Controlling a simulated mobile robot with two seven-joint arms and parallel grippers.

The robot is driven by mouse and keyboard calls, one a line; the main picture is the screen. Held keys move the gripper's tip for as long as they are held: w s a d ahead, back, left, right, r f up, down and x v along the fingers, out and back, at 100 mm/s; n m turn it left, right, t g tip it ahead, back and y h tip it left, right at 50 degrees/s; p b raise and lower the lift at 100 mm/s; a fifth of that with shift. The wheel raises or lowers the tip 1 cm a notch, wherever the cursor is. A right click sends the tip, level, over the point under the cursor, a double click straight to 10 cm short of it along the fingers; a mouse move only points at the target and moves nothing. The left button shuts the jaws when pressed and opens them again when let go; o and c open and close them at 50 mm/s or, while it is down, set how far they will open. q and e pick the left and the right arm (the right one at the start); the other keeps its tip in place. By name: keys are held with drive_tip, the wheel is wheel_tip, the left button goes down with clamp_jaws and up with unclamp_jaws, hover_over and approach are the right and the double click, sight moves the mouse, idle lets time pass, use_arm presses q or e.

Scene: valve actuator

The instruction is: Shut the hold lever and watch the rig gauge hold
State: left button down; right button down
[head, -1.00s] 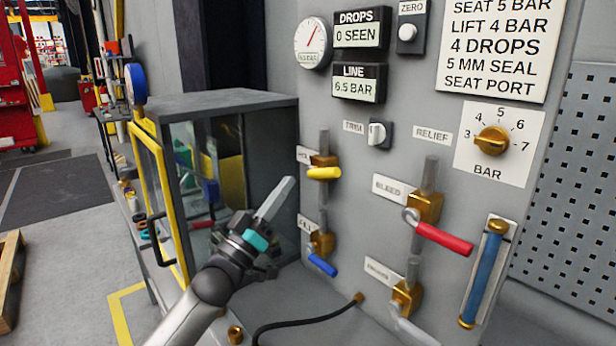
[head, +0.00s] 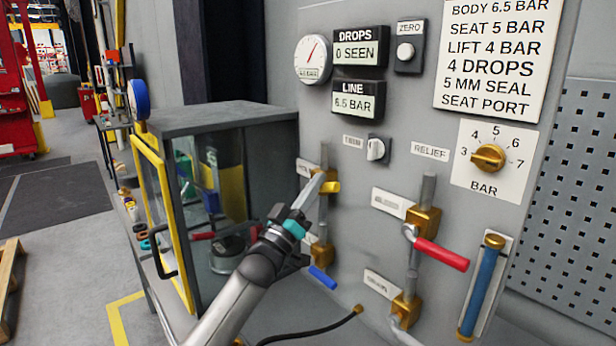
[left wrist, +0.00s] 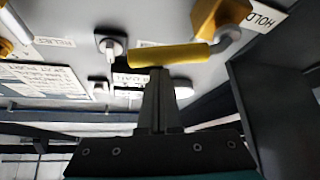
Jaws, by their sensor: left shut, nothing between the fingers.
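The yellow hold lever (head: 331,187) is on the grey panel, partly hidden behind my left gripper in the head view. Its handle points sideways, across the upright pipe. In the left wrist view the yellow handle (left wrist: 172,55) lies just beyond my fingertips, beside a HOLD label (left wrist: 268,15). My left gripper (head: 318,178) is shut and empty, its tips at the handle; I cannot tell whether they touch. A round dial gauge (head: 313,59) is at the panel's upper left, its needle pointing up and right. The LINE display (head: 358,101) reads 6.5 BAR. My right gripper is not in view.
A blue lever (head: 321,278) is below the yellow one; a red lever (head: 441,254) is to the right. A glass-sided cabinet (head: 215,118) with a yellow-framed door (head: 165,215) stands left of my arm. The DROPS display (head: 359,52) reads 0 SEEN.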

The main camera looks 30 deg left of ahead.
use_arm(q)
drive_tip(key=shift+f, duration=0.15)
drive_tip(key=m+h+b, duration=0.1)
drive_tip(key=f+m+h+b, duration=0.1)
drive_tip(key=m+b, duration=0.1)
drive_tip(key=f+m+h+b, duration=0.1)
drive_tip(key=m, duration=0.1)
drive_tip(key=shift+s+d+f+h, duration=0.1)
drive_tip(key=shift+d+f+h, duration=0.1)
drive_tip(key=shift+d+h, duration=0.15)
drive_tip(key=shift+f+m+g+h+b, duration=0.25)
drive_tip(key=shift+m+h+b, duration=0.3)
drive_tip(key=shift+m, duration=0.15)
drive_tip(key=shift+f+m+g+h+b, duration=0.1)
drive_tip(key=shift+m+g+h+b, duration=0.15)
drive_tip(key=shift+m+h+b, duration=0.35)
drive_tip(key=shift+d+r+p, duration=0.1)
drive_tip(key=shift+r+p, duration=0.05)
drive_tip(key=shift+p, duration=0.15)
